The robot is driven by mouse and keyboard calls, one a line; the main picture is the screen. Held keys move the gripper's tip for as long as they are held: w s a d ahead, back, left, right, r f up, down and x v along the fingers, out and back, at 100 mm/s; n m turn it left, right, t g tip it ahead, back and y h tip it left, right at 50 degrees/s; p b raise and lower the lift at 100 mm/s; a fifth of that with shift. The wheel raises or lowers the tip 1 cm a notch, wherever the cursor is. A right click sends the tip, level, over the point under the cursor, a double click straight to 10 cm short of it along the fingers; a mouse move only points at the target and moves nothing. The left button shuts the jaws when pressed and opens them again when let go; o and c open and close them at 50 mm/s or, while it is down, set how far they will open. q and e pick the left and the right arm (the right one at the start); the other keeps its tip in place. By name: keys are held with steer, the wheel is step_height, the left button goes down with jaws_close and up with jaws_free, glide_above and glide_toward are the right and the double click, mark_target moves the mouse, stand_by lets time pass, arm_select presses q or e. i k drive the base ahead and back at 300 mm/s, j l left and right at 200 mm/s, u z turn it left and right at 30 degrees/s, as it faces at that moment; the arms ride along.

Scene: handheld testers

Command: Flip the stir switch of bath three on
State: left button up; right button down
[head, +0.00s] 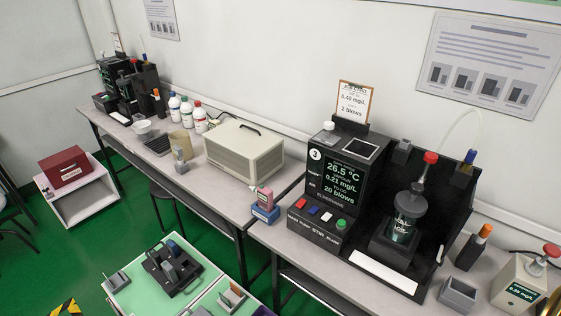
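Bath three (374,190) is the black unit on the right bench, marked with a 3. Its screen reads 26.5 °C, 0.21 mg/L and 20 blows. The low front panel (318,232) carries a row of small controls: red, blue and white switches and a green knob. The label STIR is in the printed row below them. The white switch (327,217) appears to sit above that label; its on or off position is too small to tell. A capped glass vessel (404,230) stands in the unit's right part. Neither of my grippers is in view.
A pink handheld tester (264,197) stands in a blue holder left of the panel. A beige box (244,150) and several bottles are farther left. A grey cup (457,294) and a white tester (520,283) stand at the right. Green-topped trays (205,288) are below the bench.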

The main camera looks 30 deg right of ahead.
mark_target(327, 216)
steer(key=z, duration=1.2)
